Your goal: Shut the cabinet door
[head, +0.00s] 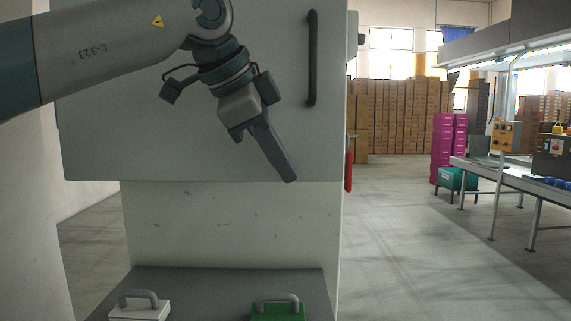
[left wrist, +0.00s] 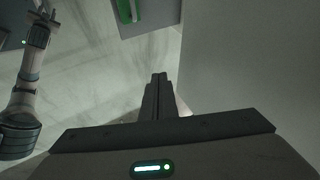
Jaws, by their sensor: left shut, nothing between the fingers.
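The cabinet door (head: 130,130) is a broad pale grey panel filling the upper left of the head view, with a dark vertical handle (head: 312,58) near its right edge. No gap shows clearly, so I cannot tell how far open it stands. My left gripper (head: 290,180) is shut and empty, pointing down and right in front of the door's lower part, below and left of the handle. Whether it touches the panel is unclear. In the left wrist view its closed fingers (left wrist: 158,78) point beside a plain pale surface. My right gripper (left wrist: 40,18) appears small there; its fingers are unclear.
Below the door a dark ledge (head: 220,280) carries a white case (head: 140,310) and a green case (head: 278,311), both with grey handles. A red bar (head: 349,165) is at the door's right. Open floor (head: 420,250) lies right, before a workbench (head: 500,178).

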